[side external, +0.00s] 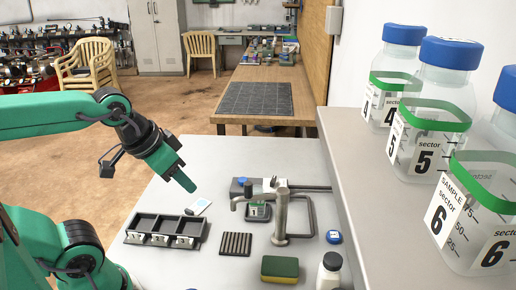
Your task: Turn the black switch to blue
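My gripper (187,184) hangs at the end of my green arm, above the left part of the grey table and tilted down to the right. Its fingers line up from this side, so the gap between them does not show. Nothing is seen held in it. A small dark and grey box (240,188) with a blue spot on top stands behind the metal tap, to the right of my gripper and apart from it. I cannot make out a black switch for sure, nor which way one points. The tap's spout hides part of the things there.
The metal tap (281,215) rises mid-table. A sponge (280,269) and white bottle (329,272) stand in front. Labelled bottles (428,115) line the right shelf.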

